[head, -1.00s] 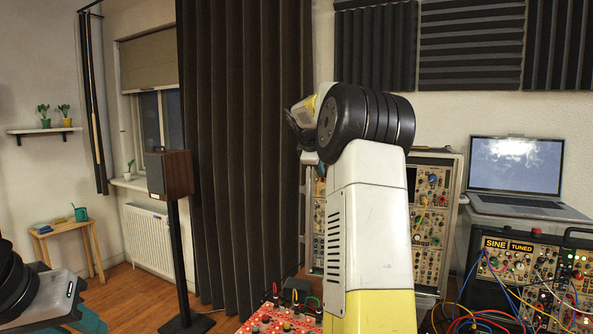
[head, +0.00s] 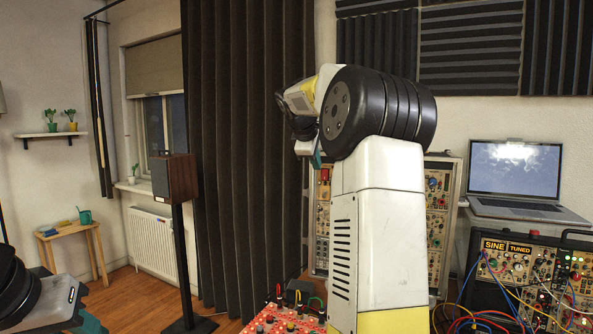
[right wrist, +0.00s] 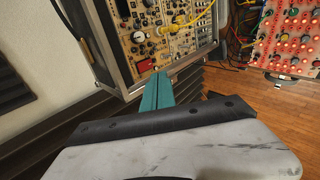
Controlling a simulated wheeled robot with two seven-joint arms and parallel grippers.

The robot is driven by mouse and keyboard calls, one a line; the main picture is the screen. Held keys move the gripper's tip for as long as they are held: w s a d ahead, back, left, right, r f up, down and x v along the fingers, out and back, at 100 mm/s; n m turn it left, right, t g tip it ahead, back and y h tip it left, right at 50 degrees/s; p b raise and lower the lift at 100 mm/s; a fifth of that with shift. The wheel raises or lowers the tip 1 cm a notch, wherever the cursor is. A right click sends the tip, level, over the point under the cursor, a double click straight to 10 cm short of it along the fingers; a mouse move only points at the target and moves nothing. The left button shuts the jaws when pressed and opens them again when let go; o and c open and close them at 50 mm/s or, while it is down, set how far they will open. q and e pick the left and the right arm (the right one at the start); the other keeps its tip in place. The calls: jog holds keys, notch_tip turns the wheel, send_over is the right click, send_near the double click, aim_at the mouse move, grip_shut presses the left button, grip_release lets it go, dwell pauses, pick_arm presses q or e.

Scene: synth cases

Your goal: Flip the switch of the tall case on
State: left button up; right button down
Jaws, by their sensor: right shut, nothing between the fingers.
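The tall case (head: 441,215) is a pale-framed rack of modules with knobs, standing behind my right arm, which hides its middle. It also fills the top of the right wrist view (right wrist: 165,38). A red part that looks like its switch (right wrist: 147,66) sits low on the panel there; red also shows at the case's upper left in the head view (head: 325,174). My right gripper (right wrist: 157,92) has teal fingers shut together and empty, tips near the case edge and the red part; contact is unclear. My left gripper (head: 90,323) shows only partly at the bottom left.
A red panel (head: 285,320) with knobs and cables lies at the lower middle. A black case (head: 510,275) with patch cables stands at right, with a laptop (head: 515,180) behind it. A speaker on a stand (head: 174,178) is at left before the curtain.

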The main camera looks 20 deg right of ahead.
jog(key=shift+v, duration=2.1)
jog(key=shift+s, duration=0.1)
